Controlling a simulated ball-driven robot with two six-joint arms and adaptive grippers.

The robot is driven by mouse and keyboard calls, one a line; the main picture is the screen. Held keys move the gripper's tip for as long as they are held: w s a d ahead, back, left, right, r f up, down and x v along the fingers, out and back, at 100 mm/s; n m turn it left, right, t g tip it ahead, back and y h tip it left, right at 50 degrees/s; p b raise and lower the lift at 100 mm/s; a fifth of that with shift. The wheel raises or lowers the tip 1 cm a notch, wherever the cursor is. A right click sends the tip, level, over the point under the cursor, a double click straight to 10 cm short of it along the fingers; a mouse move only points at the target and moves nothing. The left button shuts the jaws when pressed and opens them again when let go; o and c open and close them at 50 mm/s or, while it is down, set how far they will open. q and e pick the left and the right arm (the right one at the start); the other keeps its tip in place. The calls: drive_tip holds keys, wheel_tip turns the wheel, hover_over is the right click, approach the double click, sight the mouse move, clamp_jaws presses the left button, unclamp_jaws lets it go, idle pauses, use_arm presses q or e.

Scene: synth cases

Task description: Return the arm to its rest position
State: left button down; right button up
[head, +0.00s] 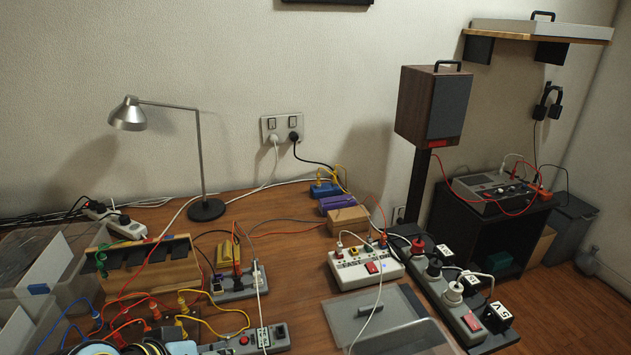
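Neither of my grippers shows in the head view, and I cannot make out either arm. The wooden desk (275,262) fills the lower middle of the view. On it stand power strips, cables and a grey desk lamp (127,115). Whether anything is held cannot be seen.
A white power strip (350,271) and a long grey strip with plugs (450,300) stand at the right. A grey flat panel (376,312) lies in front. Coiled cables and clear bins (75,285) crowd the left. A speaker (433,105) stands behind right. Little desk is clear.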

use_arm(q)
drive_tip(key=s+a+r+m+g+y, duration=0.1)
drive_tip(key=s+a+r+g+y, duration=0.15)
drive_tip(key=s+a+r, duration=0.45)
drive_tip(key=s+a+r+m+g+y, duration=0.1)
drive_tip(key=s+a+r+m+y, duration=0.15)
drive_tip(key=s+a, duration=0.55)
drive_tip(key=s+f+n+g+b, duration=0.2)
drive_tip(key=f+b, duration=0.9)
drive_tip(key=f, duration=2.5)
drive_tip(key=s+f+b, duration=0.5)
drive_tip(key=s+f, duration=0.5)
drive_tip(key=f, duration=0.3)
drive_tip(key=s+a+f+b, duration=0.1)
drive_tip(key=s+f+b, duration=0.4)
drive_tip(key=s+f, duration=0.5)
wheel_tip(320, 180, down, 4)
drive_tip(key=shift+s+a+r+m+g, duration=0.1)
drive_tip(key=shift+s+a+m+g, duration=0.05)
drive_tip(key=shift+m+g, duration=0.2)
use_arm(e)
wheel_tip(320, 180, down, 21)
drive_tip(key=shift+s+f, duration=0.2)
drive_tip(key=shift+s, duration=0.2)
